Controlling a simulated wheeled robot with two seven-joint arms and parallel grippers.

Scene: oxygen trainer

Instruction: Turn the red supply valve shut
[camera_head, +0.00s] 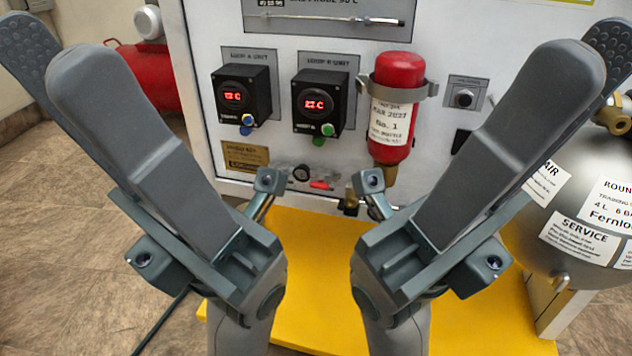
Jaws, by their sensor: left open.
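A small red handle (321,185), the only red valve-like part I see, sits low on the white panel below the red cylinder's left side. It lies about level, and its fine shape is too small to tell. My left gripper (52,48) is raised close to the camera at the left, its two grey fingers apart and empty. My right gripper (592,50) is raised at the right in a mirrored pose, its fingers apart and empty. Both grippers are well away from the red handle, which shows between the two arms.
The white panel (290,25) carries two black display units (240,94) (322,100) and a clamped red cylinder (397,100). A yellow base (480,318) lies below. A grey tank (590,245) stands right.

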